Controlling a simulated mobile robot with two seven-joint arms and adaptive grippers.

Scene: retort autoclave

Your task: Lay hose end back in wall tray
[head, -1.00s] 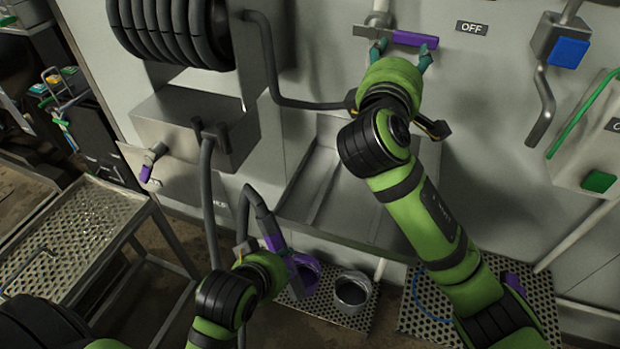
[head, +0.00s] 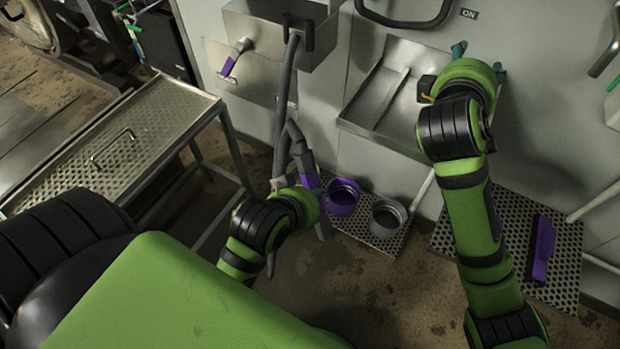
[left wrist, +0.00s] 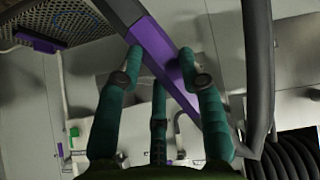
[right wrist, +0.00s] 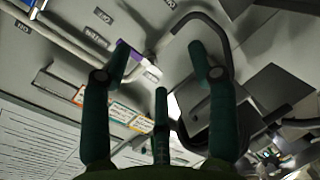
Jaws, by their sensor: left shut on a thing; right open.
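The hose end, a dark nozzle with a purple grip (head: 309,183), is held in my left gripper (head: 306,190) low in front of the wall. Its grey hose (head: 285,100) runs up to a hook on a metal box. In the left wrist view the purple grip (left wrist: 152,45) lies between the fingers of my left gripper (left wrist: 160,57). The wall tray (head: 372,100) is a sloped metal tray, up and to the right of the hose end. My right gripper (head: 479,60) is open at the tray's right end; the right wrist view shows its fingers (right wrist: 160,58) apart and empty.
A purple bucket (head: 343,195) and a grey bucket (head: 387,217) stand on a perforated plate below the tray. A purple-handled brush (head: 541,250) lies at the right. A perforated-top cart (head: 115,150) stands at left. A small purple-handled valve (head: 233,60) is on the wall.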

